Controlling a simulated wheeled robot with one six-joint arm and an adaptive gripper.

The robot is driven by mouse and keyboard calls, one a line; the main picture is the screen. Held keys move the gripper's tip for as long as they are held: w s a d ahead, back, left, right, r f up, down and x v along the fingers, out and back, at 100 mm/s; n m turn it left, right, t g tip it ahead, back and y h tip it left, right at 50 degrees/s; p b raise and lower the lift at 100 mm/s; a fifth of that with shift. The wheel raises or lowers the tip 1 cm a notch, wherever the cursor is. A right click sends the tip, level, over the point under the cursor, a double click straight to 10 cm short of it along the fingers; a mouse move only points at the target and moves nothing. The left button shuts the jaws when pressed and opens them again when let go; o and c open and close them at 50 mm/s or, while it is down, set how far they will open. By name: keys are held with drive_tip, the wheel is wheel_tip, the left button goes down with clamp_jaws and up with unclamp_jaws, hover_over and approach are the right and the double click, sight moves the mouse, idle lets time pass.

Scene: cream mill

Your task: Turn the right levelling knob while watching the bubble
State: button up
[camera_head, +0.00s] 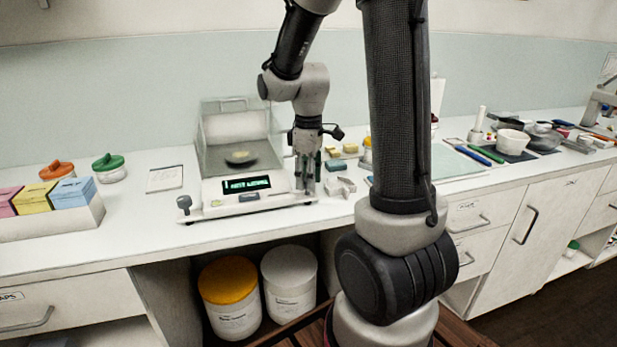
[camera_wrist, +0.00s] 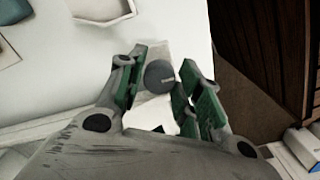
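The balance (camera_head: 262,201) stands on the bench with a lit green display (camera_head: 246,184) and a glass draft shield (camera_head: 205,135). Its left levelling knob (camera_head: 184,203) shows at the front left corner. My gripper (camera_head: 305,185) points down at the balance's right front corner and hides the right knob in the head view. In the wrist view, the dark grey round right knob (camera_wrist: 159,76) lies between the green-padded fingers of my gripper (camera_wrist: 162,75). The fingers look open, with narrow gaps beside the knob; contact cannot be told. The bubble cannot be made out clearly.
A rack of coloured boxes (camera_head: 45,215) and lidded jars are at the left. A white bowl (camera_head: 513,142) and tools lie at the right. The bench's front edge is close to the knob.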

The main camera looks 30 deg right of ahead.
drive_tip(key=c, duration=0.4)
drive_tip(key=shift+m, duration=0.3)
drive_tip(key=m, duration=1)
drive_tip(key=shift+a+m, duration=0.1)
drive_tip(key=shift+m, duration=2.3)
drive_tip(key=o, duration=1)
